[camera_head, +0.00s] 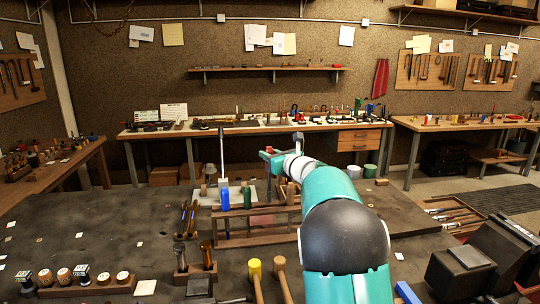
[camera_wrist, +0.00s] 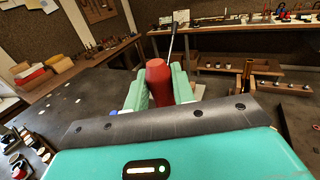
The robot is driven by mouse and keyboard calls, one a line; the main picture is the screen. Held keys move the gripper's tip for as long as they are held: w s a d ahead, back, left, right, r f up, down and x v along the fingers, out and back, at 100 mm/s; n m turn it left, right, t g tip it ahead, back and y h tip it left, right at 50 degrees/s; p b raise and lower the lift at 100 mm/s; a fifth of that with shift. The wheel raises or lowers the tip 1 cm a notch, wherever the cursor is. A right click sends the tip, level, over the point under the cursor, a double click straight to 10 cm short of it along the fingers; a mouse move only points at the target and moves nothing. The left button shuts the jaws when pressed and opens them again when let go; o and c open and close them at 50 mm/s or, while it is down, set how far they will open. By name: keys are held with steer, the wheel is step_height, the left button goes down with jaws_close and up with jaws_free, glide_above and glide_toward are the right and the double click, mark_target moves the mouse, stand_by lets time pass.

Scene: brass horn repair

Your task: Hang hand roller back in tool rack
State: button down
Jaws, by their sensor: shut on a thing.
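My gripper (camera_head: 273,158) is at the end of my teal arm, raised above and beyond the wooden tool rack (camera_head: 262,241) in the head view. In the wrist view its two pale teal fingers (camera_wrist: 161,88) are closed around a red handle (camera_wrist: 158,73), which I take to be the hand roller. The roller's far end is hidden. A thin metal rod shows behind the handle; I cannot tell whether it belongs to it. The rack holds a blue-handled tool (camera_head: 225,199) with a tall rod and a green-handled tool (camera_head: 247,198).
Brass tools stand in a wooden block (camera_head: 194,269) left of the rack. Two mallets (camera_head: 281,264) stand in front of it. Round-topped tools (camera_head: 64,276) line the front left. A dark block-like fixture (camera_head: 466,258) is at the right. The dark bench left of the rack is mostly clear.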

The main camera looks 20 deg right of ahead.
mark_target(270, 191)
steer(key=shift+f, duration=2)
steer(key=shift+f, duration=4.65)
steer(key=c, duration=1.1)
jaws_free()
steer(key=shift+f, duration=0.1)
steer(key=v, duration=1.3)
steer(key=shift+s, duration=0.4)
